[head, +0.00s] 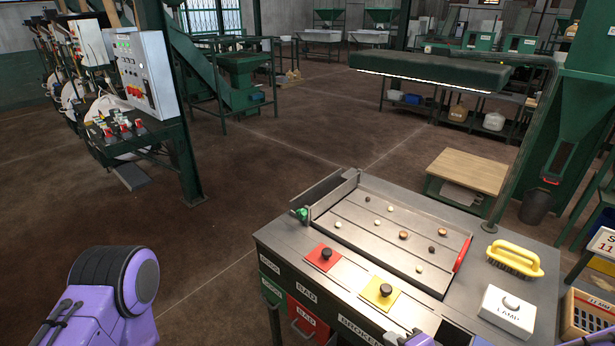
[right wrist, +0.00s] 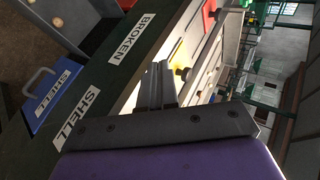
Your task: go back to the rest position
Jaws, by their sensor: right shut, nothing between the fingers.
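My right gripper (right wrist: 158,72) shows in the right wrist view with its two dark fingers together and nothing between them. It is by the front edge of the sorting table, near the labels BROKEN (right wrist: 131,45) and SHELL (right wrist: 80,117). In the head view only small purple parts of my right arm show at the bottom edge. My left arm's purple link with a black round joint shows at the lower left of the head view. My left gripper is out of view.
The sorting table (head: 285,237) carries a metal tray (head: 372,236) with several small pieces, a red plate (head: 316,260), a yellow plate (head: 374,299), a yellow brush (head: 515,258) and a white LAMP box (head: 507,312). A green lamp arm rises at right. Open floor (head: 230,220) lies left.

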